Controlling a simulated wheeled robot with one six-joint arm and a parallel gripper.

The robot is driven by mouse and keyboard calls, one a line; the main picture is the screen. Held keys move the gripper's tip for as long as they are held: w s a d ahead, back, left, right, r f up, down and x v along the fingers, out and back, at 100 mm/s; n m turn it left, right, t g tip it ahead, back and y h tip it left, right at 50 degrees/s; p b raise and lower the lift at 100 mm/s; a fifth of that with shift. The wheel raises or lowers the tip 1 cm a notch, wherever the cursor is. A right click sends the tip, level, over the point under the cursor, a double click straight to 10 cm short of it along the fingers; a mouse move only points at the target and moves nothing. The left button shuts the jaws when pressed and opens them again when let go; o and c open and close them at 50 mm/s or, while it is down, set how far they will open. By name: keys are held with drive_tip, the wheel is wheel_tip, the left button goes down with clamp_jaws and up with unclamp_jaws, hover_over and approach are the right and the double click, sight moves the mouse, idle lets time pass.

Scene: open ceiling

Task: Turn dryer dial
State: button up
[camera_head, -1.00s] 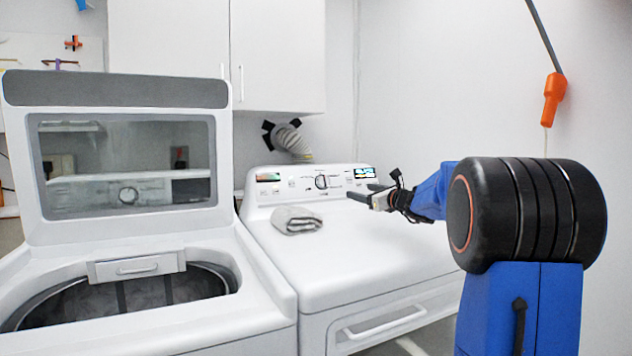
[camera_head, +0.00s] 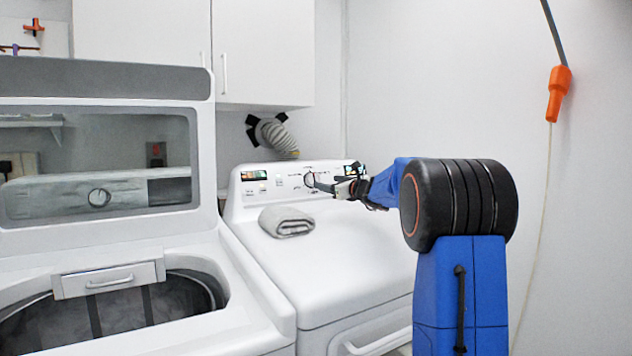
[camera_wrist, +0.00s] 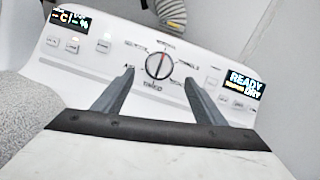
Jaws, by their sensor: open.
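In the head view the dial (camera_head: 309,179) is partly covered by my fingertips. My gripper (camera_wrist: 159,78) is open and empty. Its two dark fingers point at the panel, one on the left and one on the right just below the dial in the wrist view. In the head view my gripper (camera_head: 322,185) is right at the dial; I cannot tell whether it touches.
A folded grey towel (camera_head: 286,222) lies on the dryer top (camera_head: 330,260), left of my arm. A washer (camera_head: 240,315) with its lid (camera_head: 100,222) raised stands at the left. A ribbed hose (camera_head: 279,137) hangs behind the dryer. White cabinets (camera_head: 262,50) are above.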

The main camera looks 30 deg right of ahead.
sight(315, 179)
drive_tip(key=w, duration=0.6)
drive_tip(key=w+a, duration=0.1)
drive_tip(key=w, duration=0.2)
drive_tip(key=shift+w, duration=0.1)
drive_tip(key=shift+c, duration=0.6)
drive_tip(key=c, duration=0.9)
